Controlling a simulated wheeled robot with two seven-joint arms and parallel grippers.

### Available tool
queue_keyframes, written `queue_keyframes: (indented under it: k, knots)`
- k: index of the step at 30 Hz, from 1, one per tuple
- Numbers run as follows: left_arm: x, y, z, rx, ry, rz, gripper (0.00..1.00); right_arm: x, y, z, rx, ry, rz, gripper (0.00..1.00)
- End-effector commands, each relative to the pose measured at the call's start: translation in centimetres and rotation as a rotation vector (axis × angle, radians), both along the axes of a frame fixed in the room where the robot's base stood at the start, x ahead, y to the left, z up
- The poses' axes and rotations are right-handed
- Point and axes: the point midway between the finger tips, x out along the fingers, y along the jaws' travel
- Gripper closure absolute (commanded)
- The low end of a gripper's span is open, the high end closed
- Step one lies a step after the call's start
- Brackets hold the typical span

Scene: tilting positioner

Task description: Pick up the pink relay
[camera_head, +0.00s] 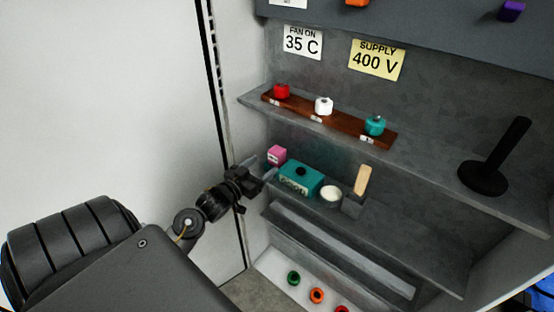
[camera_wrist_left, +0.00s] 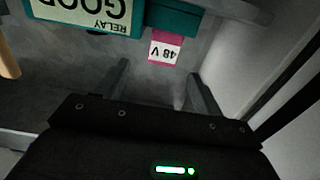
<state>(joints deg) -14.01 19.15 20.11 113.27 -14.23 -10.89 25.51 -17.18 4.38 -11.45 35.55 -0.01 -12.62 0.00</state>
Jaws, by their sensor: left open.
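The pink relay (camera_head: 277,154) is a small pink block at the left end of the middle shelf, beside a teal box. In the left wrist view the pink relay (camera_wrist_left: 166,47) shows a white label reading 48 V, upside down, next to the teal box (camera_wrist_left: 172,18). My left gripper (camera_head: 262,168) is open, just in front of and below the pink relay in the head view. In the wrist view its two fingers (camera_wrist_left: 160,82) are apart, with the relay beyond their tips and roughly between them. Nothing is between the fingers. My right gripper is not in view.
The teal relay box (camera_head: 300,181), a white round dish (camera_head: 331,194) and a wooden-handled item (camera_head: 362,180) stand to the right on the same shelf. The upper shelf holds a wooden rack (camera_head: 345,127) with several knobs and a black stand (camera_head: 483,178). A cabinet wall is close on the left.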

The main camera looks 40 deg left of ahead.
Motion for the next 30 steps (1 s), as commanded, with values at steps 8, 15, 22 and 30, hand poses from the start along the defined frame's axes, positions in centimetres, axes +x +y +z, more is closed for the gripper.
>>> queue_keyframes:
  k: [8, 15, 22, 30]
  knots:
    - [1.5, 0.3, 0.7, -0.003, -0.023, -0.004, 0.33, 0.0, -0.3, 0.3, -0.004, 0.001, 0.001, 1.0]
    - [5.0, 0.4, 0.6, -0.004, -0.02, -0.004, 0.33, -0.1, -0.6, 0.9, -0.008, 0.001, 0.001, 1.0]
    - [5.8, 0.4, 0.4, -0.002, -0.019, -0.005, 0.33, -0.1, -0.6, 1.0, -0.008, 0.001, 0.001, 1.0]
    - [9.1, 0.8, 0.4, -0.005, -0.019, -0.004, 0.33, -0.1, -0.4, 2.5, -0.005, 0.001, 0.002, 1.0]
